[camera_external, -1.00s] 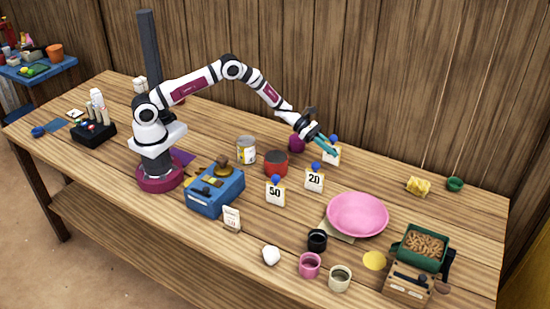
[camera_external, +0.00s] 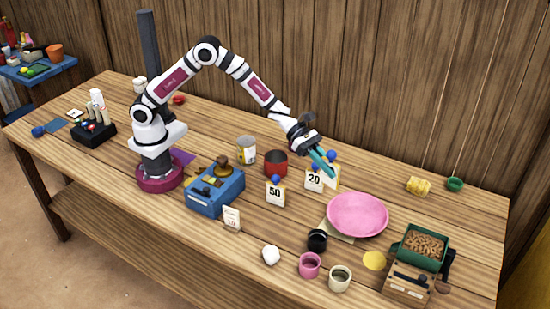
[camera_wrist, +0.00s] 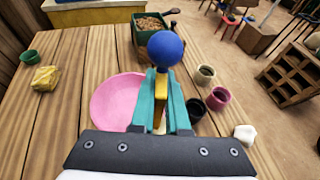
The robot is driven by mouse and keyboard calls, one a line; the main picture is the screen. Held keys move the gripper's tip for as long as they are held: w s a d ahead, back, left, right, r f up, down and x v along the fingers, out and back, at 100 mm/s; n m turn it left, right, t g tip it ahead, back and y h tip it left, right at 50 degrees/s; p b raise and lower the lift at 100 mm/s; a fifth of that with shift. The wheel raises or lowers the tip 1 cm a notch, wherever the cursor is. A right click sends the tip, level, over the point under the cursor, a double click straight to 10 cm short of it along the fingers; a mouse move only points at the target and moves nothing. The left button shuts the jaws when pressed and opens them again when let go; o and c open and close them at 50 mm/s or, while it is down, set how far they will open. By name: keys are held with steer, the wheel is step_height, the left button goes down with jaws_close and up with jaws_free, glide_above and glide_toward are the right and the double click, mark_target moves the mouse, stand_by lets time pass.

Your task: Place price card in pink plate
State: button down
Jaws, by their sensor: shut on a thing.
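My gripper (camera_external: 323,163) is shut on a price card (camera_external: 332,177), a yellow-edged white card with a blue ball on top. In the wrist view the card (camera_wrist: 160,92) is edge-on between the teal fingers, with its ball above them. The external view shows it just behind and right of the "20" card (camera_external: 313,181); its height above the table is hard to tell. The pink plate (camera_external: 357,214) lies in front and right of my gripper, apart from the held card. In the wrist view the plate (camera_wrist: 108,102) is left of the fingers, partly hidden by them.
A "50" card (camera_external: 275,193) and a red pot (camera_external: 276,162) stand left of the plate. Black (camera_external: 317,240), pink (camera_external: 309,265) and pale (camera_external: 340,278) cups stand in front of it. A green food tray (camera_external: 422,246) is at right.

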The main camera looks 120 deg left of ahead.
steer(key=d+r+m+h, duration=0.1)
steer(key=d, duration=0.8)
steer(key=w+a+f, duration=0.3)
steer(key=a+f, duration=0.7)
steer(key=f, duration=0.1)
steer(key=shift+w, duration=0.2)
steer(key=shift+f+g, duration=0.15)
steer(key=shift+g, duration=0.15)
steer(key=shift+f, duration=0.3)
steer(key=c, duration=0.9)
jaws_free()
